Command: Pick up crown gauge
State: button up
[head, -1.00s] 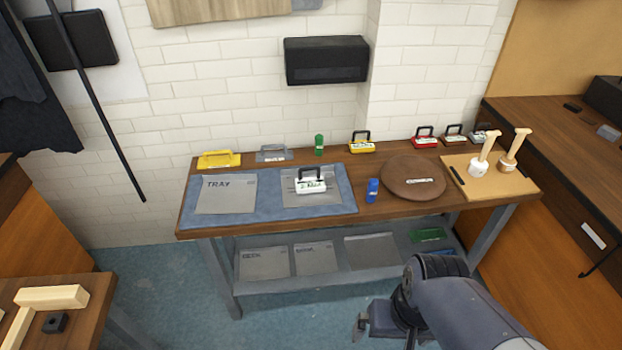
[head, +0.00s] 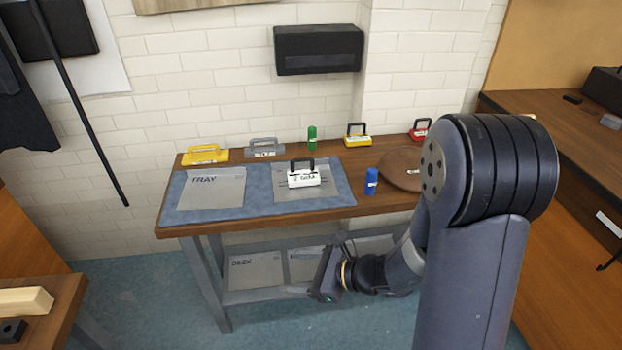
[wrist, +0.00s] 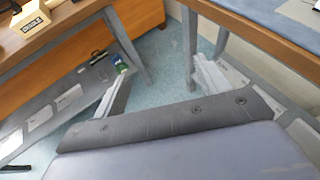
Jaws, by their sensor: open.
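Several handled blocks stand on the workbench (head: 270,222); their labels are too small to read, so I cannot tell which is the crown gauge. A white block with a black handle (head: 304,179) sits upright on the grey sheet at the right of the blue mat (head: 240,212). A yellow handled block (head: 205,155), a grey one (head: 264,149), a yellow one with a black handle (head: 357,140) and a red one (head: 419,133) stand along the back. My gripper (head: 328,278) is low in front of the bench, apart from them all. In the wrist view my gripper (wrist: 162,85) is open and empty.
A green bottle-like item (head: 312,138) and a blue one (head: 371,182) stand on the bench. A brown round pad (head: 400,168) is partly behind my arm. A lower shelf holds grey sheets (head: 256,272). Another table (head: 62,300) is at lower left.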

aim_at(308, 177)
jog(key=i+j+z, duration=0.1)
jog(key=z, duration=0.4)
jog(key=j+z, duration=0.3)
jog(key=z, duration=0.15)
jog(key=j+z, duration=0.2)
jog(key=z, duration=0.3)
jog(key=j+z, duration=0.1)
jog(key=j, duration=0.4)
jog(key=k+j+z, duration=0.15)
jog(key=j, duration=0.3)
jog(key=k+j+z, duration=0.1)
jog(key=j, duration=0.35)
jog(key=k+j+z, duration=0.1)
jog(key=j, duration=0.35)
